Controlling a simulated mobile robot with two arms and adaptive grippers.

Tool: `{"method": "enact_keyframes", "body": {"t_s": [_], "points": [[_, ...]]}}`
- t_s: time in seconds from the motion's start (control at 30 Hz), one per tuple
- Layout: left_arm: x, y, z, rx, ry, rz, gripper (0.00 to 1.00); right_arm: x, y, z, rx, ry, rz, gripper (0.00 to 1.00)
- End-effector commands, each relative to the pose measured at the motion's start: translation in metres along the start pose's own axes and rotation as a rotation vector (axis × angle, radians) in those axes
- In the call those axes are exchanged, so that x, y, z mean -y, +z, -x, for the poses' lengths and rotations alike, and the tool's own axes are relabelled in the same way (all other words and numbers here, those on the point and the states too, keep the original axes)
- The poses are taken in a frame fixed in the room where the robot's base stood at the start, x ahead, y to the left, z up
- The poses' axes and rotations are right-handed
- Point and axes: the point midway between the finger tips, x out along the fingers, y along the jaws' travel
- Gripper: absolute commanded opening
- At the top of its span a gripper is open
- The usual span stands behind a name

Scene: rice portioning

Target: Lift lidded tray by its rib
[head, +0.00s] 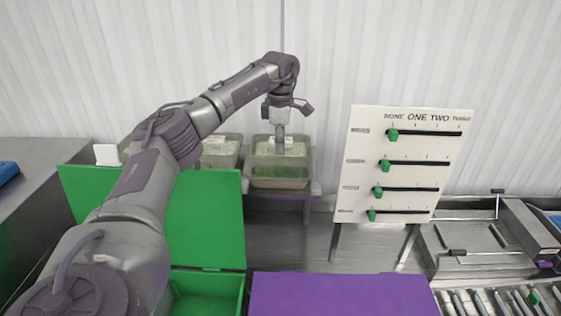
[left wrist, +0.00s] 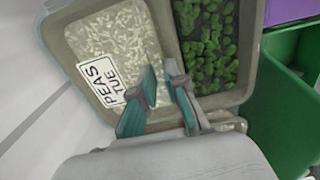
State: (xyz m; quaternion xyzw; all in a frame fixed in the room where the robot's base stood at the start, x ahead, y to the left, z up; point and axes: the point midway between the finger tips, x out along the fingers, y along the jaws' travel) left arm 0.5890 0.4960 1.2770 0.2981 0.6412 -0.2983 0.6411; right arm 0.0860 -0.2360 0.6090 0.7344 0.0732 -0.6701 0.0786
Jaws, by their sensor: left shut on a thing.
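The lidded tray (head: 279,183) is at the back centre in the head view, on a small raised shelf. In the left wrist view the tray (left wrist: 62,48) shows two compartments, one with white rice-like grains (left wrist: 105,35) and one with green peas (left wrist: 207,40). A raised rib (left wrist: 163,30) runs between them. A label (left wrist: 107,85) reading "PEAS TUE" lies over the white side. My left gripper (head: 280,151) points down at the tray; its teal fingers (left wrist: 165,75) are shut on the rib. The lid is hard to make out. My right gripper is not in view.
Another tray (head: 221,151) stands to the left, partly behind my arm. A green box with a raised lid (head: 215,215) and a purple lid (head: 340,295) are in front. A slider board (head: 402,165) stands to the right, near a roller conveyor (head: 500,300).

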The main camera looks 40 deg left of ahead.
Motion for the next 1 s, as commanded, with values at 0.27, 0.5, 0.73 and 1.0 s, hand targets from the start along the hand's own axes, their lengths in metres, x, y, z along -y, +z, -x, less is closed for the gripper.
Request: {"method": "enact_keyframes", "body": {"t_s": [0.27, 0.5, 0.73, 1.0], "points": [[0.0, 0.001, 0.011, 0.002, 0.002, 0.0, 0.0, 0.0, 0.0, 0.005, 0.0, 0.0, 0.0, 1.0], [0.0, 0.001, 0.023, 0.003, 0.002, 0.0, 0.0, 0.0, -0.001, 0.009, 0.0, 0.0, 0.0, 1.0], [0.0, 0.001, 0.034, 0.003, 0.002, -0.001, 0.0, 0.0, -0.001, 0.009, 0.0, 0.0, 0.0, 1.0], [0.0, 0.0, 0.045, 0.002, 0.001, -0.001, 0.0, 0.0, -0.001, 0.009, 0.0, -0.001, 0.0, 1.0]]}}
